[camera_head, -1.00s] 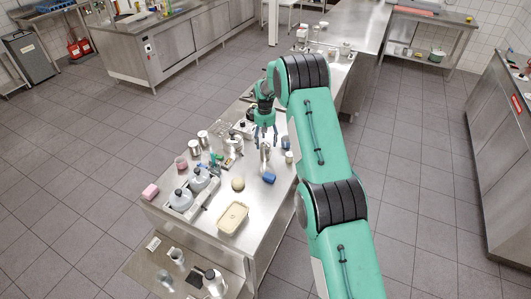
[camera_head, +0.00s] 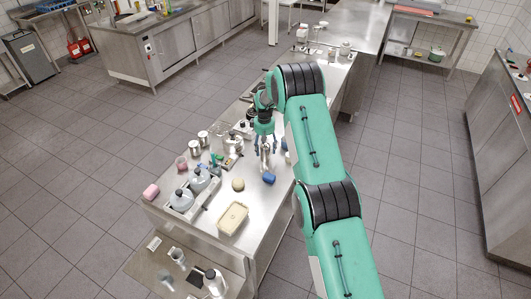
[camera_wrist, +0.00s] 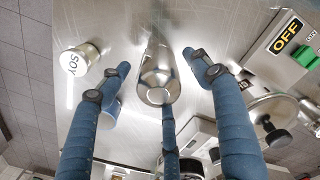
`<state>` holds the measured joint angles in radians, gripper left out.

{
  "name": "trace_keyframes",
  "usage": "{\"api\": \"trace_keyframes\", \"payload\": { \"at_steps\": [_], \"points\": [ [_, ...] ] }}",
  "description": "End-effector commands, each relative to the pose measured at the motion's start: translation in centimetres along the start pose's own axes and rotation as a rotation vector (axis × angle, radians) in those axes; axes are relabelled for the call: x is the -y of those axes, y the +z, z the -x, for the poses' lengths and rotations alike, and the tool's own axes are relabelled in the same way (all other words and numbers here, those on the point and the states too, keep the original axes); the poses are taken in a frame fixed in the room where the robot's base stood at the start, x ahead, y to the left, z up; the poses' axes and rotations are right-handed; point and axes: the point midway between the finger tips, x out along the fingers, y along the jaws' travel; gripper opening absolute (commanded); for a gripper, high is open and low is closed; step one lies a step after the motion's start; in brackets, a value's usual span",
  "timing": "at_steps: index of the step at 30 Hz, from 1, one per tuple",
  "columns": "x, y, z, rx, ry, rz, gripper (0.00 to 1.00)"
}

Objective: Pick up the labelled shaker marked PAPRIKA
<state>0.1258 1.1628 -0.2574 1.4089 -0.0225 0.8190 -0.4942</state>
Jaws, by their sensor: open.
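No label reading PAPRIKA can be made out in either view. My gripper (camera_head: 264,146) is open above the steel worktop, its blue fingers pointing down. A shiny steel bottle-shaped container (camera_head: 265,160) stands just below it. In the wrist view the steel container (camera_wrist: 157,82) shows between the spread fingertips of my gripper (camera_wrist: 156,62), with no label seen on it and no clear grip. A pale-topped shaker marked SOY (camera_wrist: 73,64) stands left of the fingers. A blue cup (camera_wrist: 111,110) is partly hidden behind the left finger.
A device with a yellow OFF label (camera_wrist: 287,36) and a lidded pot (camera_wrist: 277,118) are close on the right in the wrist view. A blue cup (camera_head: 269,178), a round beige item (camera_head: 238,184) and a cream tub (camera_head: 232,218) occupy the nearer worktop.

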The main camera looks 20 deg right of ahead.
Motion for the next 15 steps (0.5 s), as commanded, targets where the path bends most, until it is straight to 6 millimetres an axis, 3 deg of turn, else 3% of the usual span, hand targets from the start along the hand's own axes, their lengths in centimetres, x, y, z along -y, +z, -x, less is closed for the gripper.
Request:
{"api": "trace_keyframes", "payload": {
  "at_steps": [15],
  "points": [
    [-0.02, 0.0, -0.74, -0.001, 0.0, 0.0, 0.64]
  ]
}}
